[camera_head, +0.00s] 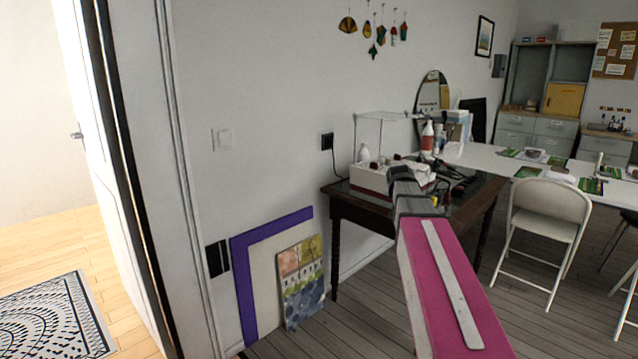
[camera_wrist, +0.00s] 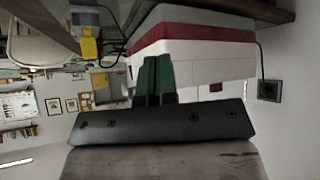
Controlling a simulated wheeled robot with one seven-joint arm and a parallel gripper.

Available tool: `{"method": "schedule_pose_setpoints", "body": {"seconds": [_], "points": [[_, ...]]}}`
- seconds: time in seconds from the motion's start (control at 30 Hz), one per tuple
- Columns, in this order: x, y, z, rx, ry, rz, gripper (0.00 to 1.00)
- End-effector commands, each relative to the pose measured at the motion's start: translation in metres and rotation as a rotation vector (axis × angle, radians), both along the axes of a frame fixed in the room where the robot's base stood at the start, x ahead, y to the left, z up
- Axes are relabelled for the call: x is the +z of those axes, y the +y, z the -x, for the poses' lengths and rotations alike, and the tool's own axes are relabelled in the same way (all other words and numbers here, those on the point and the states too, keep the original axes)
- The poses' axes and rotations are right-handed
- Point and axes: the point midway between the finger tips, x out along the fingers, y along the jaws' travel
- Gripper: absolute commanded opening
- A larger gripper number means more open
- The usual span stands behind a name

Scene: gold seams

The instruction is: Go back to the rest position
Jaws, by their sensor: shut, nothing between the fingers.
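My arm, with its pink link, reaches from the lower right of the head view toward the dark wooden table (camera_head: 345,196). The fingers of my gripper (camera_wrist: 156,62) show as two dark green tips close together in the wrist view. They are shut with nothing between them. Beyond them is a white box with a dark red band (camera_wrist: 215,58), which also stands on the table in the head view (camera_head: 374,180). In the head view the arm's end overlaps the box area, and the fingertips cannot be made out. Whether they touch the box is unclear.
A yellow-and-grey item with cables (camera_wrist: 90,45) is left of the fingers in the wrist view. Framed boards (camera_head: 242,290) lean on the wall left of the table. A white folding chair (camera_head: 545,212) and a long white table (camera_head: 490,158) stand right. Floor before the boards is clear.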

Motion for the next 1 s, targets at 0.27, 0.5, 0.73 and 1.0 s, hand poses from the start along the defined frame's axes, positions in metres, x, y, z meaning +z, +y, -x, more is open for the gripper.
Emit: {"method": "schedule_pose_setpoints", "body": {"seconds": [0.27, 0.5, 0.73, 1.0], "points": [[-0.128, 0.042, 0.085, 0.066, 0.276, -0.054, 0.0], [-0.215, 0.074, 0.17, 0.13, 0.511, -0.101, 0.0], [-0.271, 0.098, 0.247, 0.188, 0.704, -0.142, 0.0], [-0.292, 0.108, 0.282, 0.216, 0.792, -0.165, 0.0]]}}
